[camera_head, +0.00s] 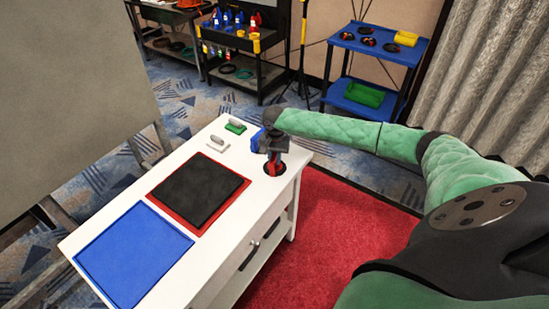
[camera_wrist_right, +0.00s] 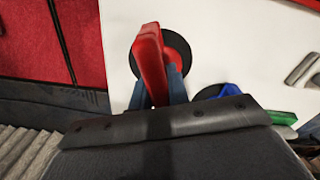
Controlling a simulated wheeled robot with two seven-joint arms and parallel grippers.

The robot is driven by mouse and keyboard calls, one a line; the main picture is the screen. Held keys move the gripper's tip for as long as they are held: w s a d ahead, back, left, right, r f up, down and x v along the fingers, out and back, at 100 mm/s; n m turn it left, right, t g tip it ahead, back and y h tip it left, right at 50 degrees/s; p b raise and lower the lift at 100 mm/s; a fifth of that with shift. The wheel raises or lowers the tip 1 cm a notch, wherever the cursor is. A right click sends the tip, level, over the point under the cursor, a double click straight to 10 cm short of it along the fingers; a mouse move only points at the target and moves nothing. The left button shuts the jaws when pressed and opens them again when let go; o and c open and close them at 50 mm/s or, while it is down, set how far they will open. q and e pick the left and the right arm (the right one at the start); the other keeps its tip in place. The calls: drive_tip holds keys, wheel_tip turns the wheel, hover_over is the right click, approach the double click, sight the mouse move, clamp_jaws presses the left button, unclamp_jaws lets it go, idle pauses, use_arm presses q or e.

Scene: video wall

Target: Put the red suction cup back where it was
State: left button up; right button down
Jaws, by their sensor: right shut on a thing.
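The red suction cup (camera_head: 273,170) has a red handle and a round black disc. It is at the right front corner of the white table (camera_head: 237,205). My right gripper (camera_head: 274,155) points down and is shut on the red handle, which also shows in the right wrist view (camera_wrist_right: 149,55). There the black disc (camera_wrist_right: 178,50) is over the white table top. The disc looks at or just above the surface; I cannot tell if it touches. My left gripper is out of view.
A blue suction cup (camera_head: 256,142) is close behind my right gripper. A black panel with red border (camera_head: 199,192) and a blue panel (camera_head: 134,255) lie on the table.

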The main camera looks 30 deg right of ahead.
drive_tip(key=c, duration=1.3)
unclamp_jaws()
drive_tip(key=shift+f, duration=0.1)
drive_tip(key=shift+c, duration=0.2)
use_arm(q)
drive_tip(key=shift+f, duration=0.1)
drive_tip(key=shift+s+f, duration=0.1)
